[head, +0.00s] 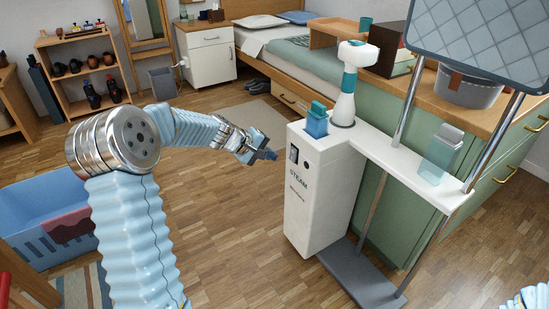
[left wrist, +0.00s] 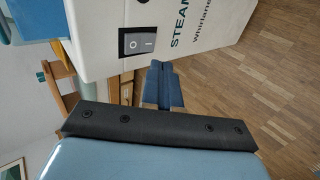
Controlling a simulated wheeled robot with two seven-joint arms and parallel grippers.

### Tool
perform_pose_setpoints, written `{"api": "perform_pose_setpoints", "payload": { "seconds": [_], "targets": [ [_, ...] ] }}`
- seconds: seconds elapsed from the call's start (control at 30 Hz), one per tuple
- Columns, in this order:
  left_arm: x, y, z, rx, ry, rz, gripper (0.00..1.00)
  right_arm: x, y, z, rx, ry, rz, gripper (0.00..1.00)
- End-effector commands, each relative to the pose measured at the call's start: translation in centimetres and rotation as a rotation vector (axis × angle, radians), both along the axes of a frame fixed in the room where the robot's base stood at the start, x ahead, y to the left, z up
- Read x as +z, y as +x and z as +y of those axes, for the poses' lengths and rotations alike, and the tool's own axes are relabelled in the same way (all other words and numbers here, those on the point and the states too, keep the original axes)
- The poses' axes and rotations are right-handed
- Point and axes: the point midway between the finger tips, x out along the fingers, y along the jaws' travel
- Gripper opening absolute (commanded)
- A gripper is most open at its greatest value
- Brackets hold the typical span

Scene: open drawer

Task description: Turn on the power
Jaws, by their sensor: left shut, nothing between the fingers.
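A white garment steamer (head: 318,200) labelled STEAM stands upright on the floor at the right of centre in the head view. In the left wrist view the switch (left wrist: 137,43) shows O and I marks. I cannot tell which side is pressed. My left gripper (head: 268,155) is shut and empty, just left of the switch in the head view. Its blue fingertips (left wrist: 162,88) show below and right of the switch in the left wrist view, seemingly apart from it. My right gripper is out of view.
A blue-teal tank (head: 317,122) and a white-teal steamer head (head: 345,90) sit on top of the steamer. A padded board (head: 480,45) and metal poles rise at the right. A green drawer cabinet (head: 395,222) stands behind. The floor left of the steamer is clear.

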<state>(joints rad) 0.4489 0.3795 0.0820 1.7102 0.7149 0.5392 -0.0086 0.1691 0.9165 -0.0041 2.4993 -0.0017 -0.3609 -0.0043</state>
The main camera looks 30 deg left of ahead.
Motion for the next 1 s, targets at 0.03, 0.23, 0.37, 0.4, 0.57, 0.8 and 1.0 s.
{"api": "perform_pose_setpoints", "payload": {
  "seconds": [0.03, 0.23, 0.37, 0.4, 0.57, 0.8, 1.0],
  "targets": [
    [0.7, -0.6, 0.3, -0.001, -0.001, 0.000, 0.00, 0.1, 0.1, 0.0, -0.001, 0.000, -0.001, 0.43],
    [3.3, -3.0, 1.7, -0.002, -0.001, 0.002, 0.00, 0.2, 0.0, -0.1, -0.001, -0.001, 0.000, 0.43],
    [4.6, -4.2, 2.4, 0.000, -0.001, 0.002, 0.00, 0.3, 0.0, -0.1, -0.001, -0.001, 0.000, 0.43],
    [4.9, -4.5, 2.6, 0.000, -0.001, 0.002, 0.00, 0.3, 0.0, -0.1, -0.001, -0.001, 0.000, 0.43],
    [5.5, -5.1, 2.9, -0.002, -0.001, 0.002, 0.00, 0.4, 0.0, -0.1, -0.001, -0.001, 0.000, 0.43],
    [5.5, -5.1, 2.9, -0.003, -0.002, 0.002, 0.00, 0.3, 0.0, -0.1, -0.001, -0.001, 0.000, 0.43],
    [4.1, -5.8, 2.9, 0.040, -0.086, 0.035, 0.00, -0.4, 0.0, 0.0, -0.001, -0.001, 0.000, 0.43]
  ]
}}
